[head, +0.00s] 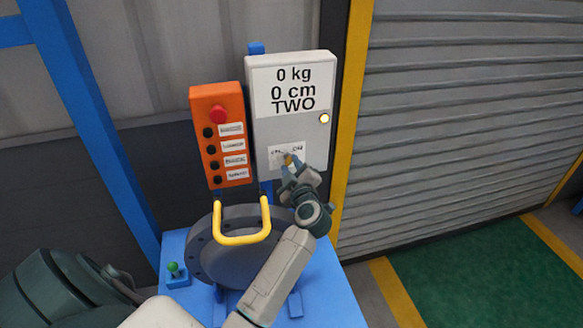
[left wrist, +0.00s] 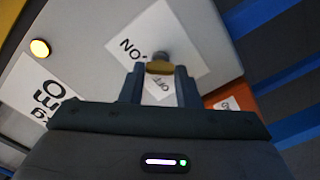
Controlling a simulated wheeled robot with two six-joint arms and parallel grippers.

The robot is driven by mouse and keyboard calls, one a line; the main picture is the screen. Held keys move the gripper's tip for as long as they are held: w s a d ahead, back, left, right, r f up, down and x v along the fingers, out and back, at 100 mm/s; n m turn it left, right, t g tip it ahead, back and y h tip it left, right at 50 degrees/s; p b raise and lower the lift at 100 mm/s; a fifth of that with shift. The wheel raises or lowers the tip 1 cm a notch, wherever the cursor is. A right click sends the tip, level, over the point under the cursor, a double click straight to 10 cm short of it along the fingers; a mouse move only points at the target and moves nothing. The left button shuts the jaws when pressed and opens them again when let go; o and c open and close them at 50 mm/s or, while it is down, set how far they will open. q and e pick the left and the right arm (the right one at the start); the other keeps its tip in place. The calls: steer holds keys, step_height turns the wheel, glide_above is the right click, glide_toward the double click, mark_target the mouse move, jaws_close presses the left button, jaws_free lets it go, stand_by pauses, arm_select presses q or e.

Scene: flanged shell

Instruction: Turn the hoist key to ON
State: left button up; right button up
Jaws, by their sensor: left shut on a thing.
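The hoist key (head: 287,159) is a small gold piece on the lower front of the grey control box (head: 318,130). It sits on a white label (head: 273,152) whose right-hand word reads ON. My left gripper (head: 291,168) is at the key with its fingers shut on it. In the left wrist view the gold key (left wrist: 159,68) lies between the two dark fingertips of my left gripper (left wrist: 160,78), in front of a round grey lock. The words ON and OFF show there on the label (left wrist: 185,35). Which word the key points to is unclear. My right gripper is not in view.
An orange button panel (head: 219,135) with a red button stands left of the box. A yellow lamp (head: 324,118) glows on the box. Below are a dark flanged shell (head: 205,250) with a yellow handle (head: 243,240) and a blue stand (head: 340,300). A shutter (head: 470,110) is at right.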

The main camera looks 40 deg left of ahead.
arm_select(q)
steer(key=shift+r+m, duration=0.2)
steer(key=shift+m, duration=0.1)
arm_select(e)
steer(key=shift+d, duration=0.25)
arm_select(q)
steer(key=o, duration=0.9)
steer(key=shift+o, duration=0.4)
steer(key=shift+w+a+f, duration=0.1)
steer(key=shift+f, duration=0.1)
